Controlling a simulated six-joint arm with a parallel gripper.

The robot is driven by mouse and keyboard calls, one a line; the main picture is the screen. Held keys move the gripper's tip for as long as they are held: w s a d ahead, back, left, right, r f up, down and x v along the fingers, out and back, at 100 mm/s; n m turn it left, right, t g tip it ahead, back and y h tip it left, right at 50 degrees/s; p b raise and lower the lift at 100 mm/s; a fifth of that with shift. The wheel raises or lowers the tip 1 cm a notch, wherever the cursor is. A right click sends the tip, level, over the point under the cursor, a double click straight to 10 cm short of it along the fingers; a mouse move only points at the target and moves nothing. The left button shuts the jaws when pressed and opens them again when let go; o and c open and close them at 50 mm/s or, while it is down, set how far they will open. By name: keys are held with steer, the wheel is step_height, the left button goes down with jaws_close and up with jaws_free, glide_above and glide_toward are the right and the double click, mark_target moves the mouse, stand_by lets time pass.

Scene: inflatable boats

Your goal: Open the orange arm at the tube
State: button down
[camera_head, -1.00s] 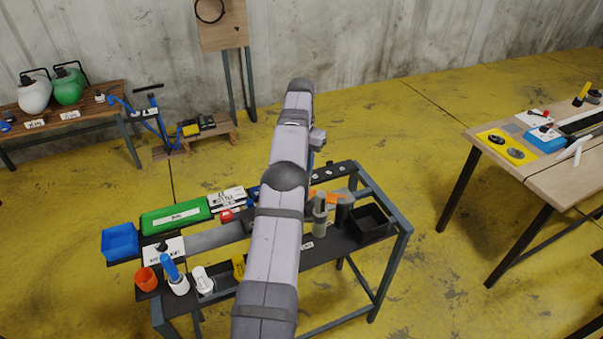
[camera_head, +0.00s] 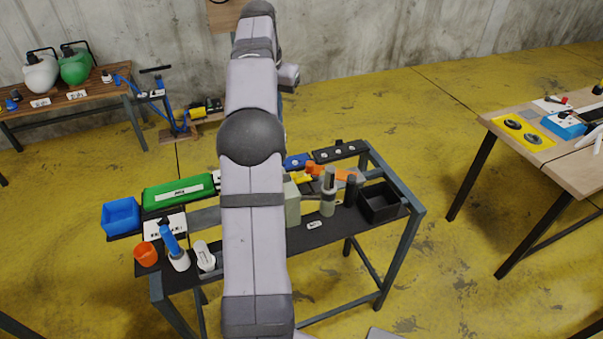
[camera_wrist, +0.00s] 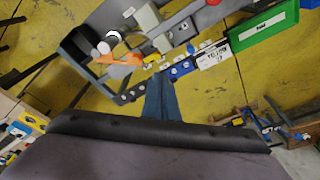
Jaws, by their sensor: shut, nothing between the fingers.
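An orange arm (camera_head: 342,174) lies near the back right of the dark metal table, partly behind an upright grey-green tube (camera_head: 328,195). In the wrist view the orange arm (camera_wrist: 118,59) shows left of centre, beside round tube ends. I cannot tell how far the orange arm is turned or how it joins the tube. My gripper (camera_wrist: 162,82) shows in the wrist view as narrow blue-grey fingers, shut and empty. It points toward the table and is apart from the orange arm. In the head view my own arm hides the gripper.
A black open box (camera_head: 380,204) stands right of the tube. A pale block (camera_head: 292,203) and a dark cylinder (camera_head: 350,190) stand close by. A green case (camera_head: 178,193), a blue bin (camera_head: 120,215) and an orange cup (camera_head: 146,254) are at the left.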

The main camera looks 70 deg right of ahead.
steer(key=s+f+m+g+h, duration=0.1)
steer(key=s+f+m, duration=0.3)
steer(key=f, duration=0.5)
steer(key=shift+m+g+h, duration=0.3)
steer(key=shift+h, duration=0.1)
steer(key=shift+s, duration=0.1)
steer(key=p+x, duration=0.3)
steer(key=x, duration=0.7)
